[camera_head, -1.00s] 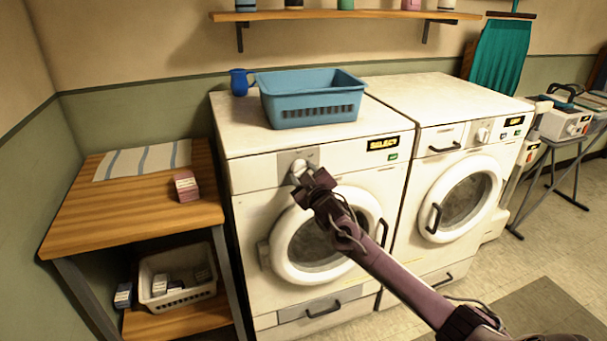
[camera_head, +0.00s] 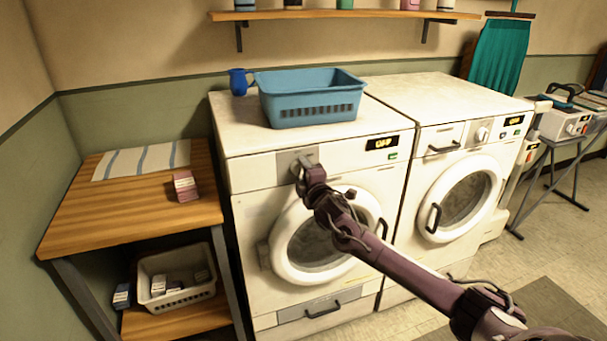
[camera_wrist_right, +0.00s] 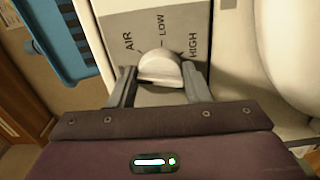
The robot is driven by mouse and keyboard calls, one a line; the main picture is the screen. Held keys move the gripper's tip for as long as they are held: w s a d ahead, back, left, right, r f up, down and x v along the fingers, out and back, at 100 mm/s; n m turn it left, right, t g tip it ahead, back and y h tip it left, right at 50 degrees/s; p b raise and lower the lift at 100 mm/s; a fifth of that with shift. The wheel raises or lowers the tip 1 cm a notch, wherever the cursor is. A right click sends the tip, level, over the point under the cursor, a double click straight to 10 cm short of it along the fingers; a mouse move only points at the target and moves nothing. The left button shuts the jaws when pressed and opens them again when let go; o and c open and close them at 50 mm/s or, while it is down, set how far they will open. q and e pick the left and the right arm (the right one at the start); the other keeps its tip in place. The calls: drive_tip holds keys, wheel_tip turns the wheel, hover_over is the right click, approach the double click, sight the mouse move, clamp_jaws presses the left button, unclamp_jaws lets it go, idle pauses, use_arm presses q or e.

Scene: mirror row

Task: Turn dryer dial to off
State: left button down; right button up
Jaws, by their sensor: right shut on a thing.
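The dryer (camera_head: 250,205) is the white front-loading machine on the left. Its pale round dial (camera_wrist_right: 160,68) sits on a grey plate (camera_head: 285,163) at the upper left of its front. In the right wrist view the plate reads AIR, LOW and HIGH; its near part is hidden by my gripper. My right gripper (camera_head: 304,170) is shut on the dial, one finger on each side, as the wrist view (camera_wrist_right: 160,76) also shows. The dryer's small display (camera_head: 382,143) shows a short yellow word, apparently OFF. My left gripper is not in view.
A blue basket (camera_head: 315,108) and blue mug (camera_head: 238,82) stand on the dryer. A second white machine (camera_head: 440,115) stands to the right. A wooden table (camera_head: 120,215) stands at the left. My right arm crosses in front of the dryer door (camera_head: 285,230).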

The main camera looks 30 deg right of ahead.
drive_tip(key=shift+n, duration=1.2)
drive_tip(key=o, duration=1)
drive_tip(key=b+v, duration=0.1)
drive_tip(key=v, duration=0.6)
drive_tip(key=shift+s+a, duration=0.1)
drive_tip(key=shift+s, duration=0.3)
